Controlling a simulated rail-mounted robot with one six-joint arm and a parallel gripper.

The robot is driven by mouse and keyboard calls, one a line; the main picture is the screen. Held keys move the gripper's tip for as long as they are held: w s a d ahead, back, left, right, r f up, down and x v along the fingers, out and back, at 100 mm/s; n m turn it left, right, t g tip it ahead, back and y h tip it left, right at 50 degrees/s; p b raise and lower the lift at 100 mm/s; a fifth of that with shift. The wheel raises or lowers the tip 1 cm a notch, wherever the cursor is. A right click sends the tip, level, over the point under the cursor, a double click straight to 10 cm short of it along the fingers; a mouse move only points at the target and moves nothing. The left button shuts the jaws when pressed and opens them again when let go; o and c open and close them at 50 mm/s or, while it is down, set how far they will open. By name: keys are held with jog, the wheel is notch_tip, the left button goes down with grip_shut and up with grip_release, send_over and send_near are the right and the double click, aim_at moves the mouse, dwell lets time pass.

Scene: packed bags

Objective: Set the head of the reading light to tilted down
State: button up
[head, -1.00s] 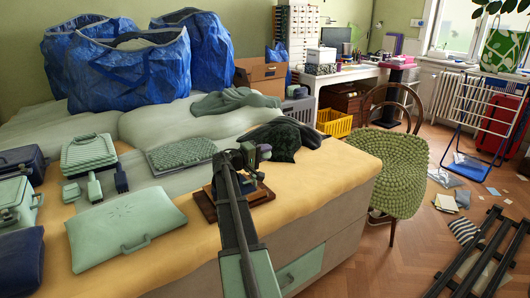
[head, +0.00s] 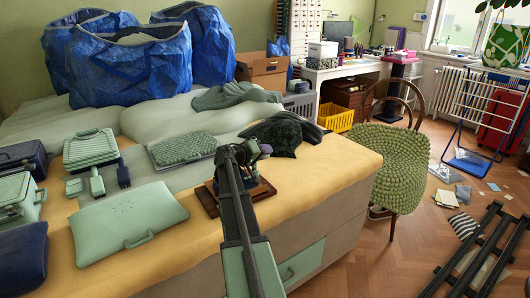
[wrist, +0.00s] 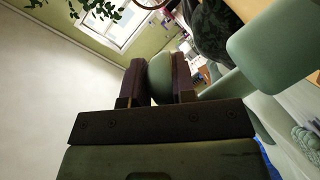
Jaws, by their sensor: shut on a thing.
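The reading light's wooden base (head: 263,190) stands on the yellow blanket near the bed's front edge, in the head view. My arm covers most of the light there. My gripper (head: 250,151) is over the base. In the wrist view my gripper (wrist: 160,82) has its two dark fingers closed on the sides of a rounded green part, which looks like the light's head (wrist: 160,76). The head's tilt is hard to judge from these views. A larger pale green rounded shape shows at the right of the wrist view; I cannot tell what it is.
A dark green cloth (head: 284,133) lies just behind the light. A flat green case (head: 130,222) and a ridged green case (head: 182,148) lie to the left. Blue bags (head: 122,66) stand behind. A green chair (head: 400,170) is at the right, beyond the bed's edge.

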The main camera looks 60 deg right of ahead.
dwell(0.3)
jog(key=o, duration=0.9)
jog(key=shift+o, duration=0.2)
jog(key=n, duration=0.2)
jog(key=r+n+g+h+b, duration=0.1)
jog(key=shift+s, duration=0.25)
jog(key=n, duration=0.1)
jog(key=r+n+h, duration=0.1)
jog(key=shift+a+n+g+b, duration=0.1)
jog(key=shift+n+g+b, duration=0.3)
jog(key=v, duration=1.1)
jog(key=shift+s+a+r+p, duration=0.1)
jog(key=shift+r+p, duration=0.2)
jog(key=shift+p, duration=0.1)
jog(key=a+r+t+y+p, duration=0.1)
jog(key=a+t+y+p, duration=0.1)
jog(key=a+y+p, duration=0.2)
jog(key=a+r+n+t+y+p, duration=0.1)
jog(key=a+t+y+p, duration=0.2)
jog(key=a+p, duration=0.8)
jog(key=a+y, duration=0.1)
jog(key=a, duration=0.9)
jog(key=shift+w+a+n+y, duration=0.15)
jog(key=shift+w+n+y, duration=0.15)
